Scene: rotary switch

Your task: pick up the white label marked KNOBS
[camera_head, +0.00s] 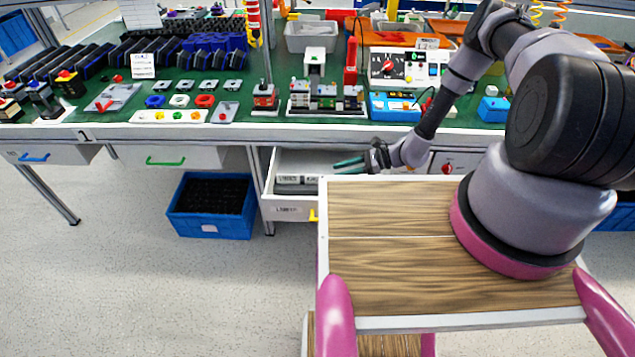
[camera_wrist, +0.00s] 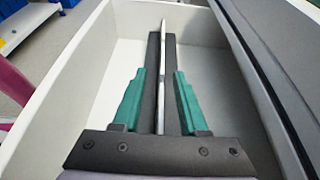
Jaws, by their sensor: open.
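My gripper (camera_head: 346,166) is open at the drawer's right side, its teal fingers pointing left. In the wrist view the open fingers (camera_wrist: 160,80) stand on either side of a thin white plate (camera_wrist: 162,60), seen edge-on with a dark strip on each side. Its face is hidden there, so I cannot tell whether it is the KNOBS label. In the head view, white labels (camera_head: 289,180) with black lettering stand in a dark holder (camera_head: 293,189) inside the open drawer (camera_head: 291,200). The lettering is too small to read surely.
Another white sign (camera_head: 143,66) stands on the green bench top (camera_head: 180,113), its text unclear. A blue crate (camera_head: 209,230) stands on the floor left of the drawer. My wooden platform is close at the drawer's right. The drawer's left wall (camera_wrist: 75,80) has free room beside the fingers.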

